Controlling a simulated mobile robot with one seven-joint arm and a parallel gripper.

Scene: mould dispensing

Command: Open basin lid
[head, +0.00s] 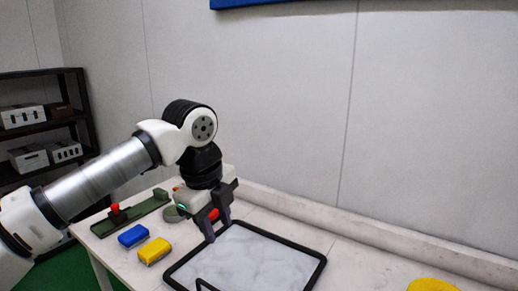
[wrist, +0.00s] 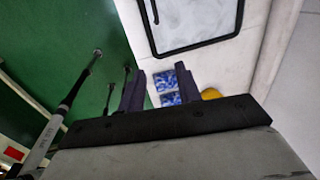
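The basin (head: 315,262) is a black-rimmed rectangle on the table with a pale, marbled surface inside. I cannot tell whether that surface is the lid or the contents. A dark bar like a handle (head: 205,284) shows at its near edge, cut off by the picture's bottom. The basin rim also shows at the top of the wrist view (wrist: 200,46), with a small dark handle-like loop (wrist: 154,12). My gripper (head: 217,226) points down near the basin's back left corner, with its fingers apart. In the wrist view my gripper (wrist: 161,88) has nothing between its fingers close up.
A blue block (head: 133,236) and a yellow block (head: 154,251) lie left of the basin. A green tray (head: 138,211) with a red knob (head: 115,209) lies behind them. A yellow round thing (head: 432,285) lies at right. A dark shelf (head: 40,125) stands at left.

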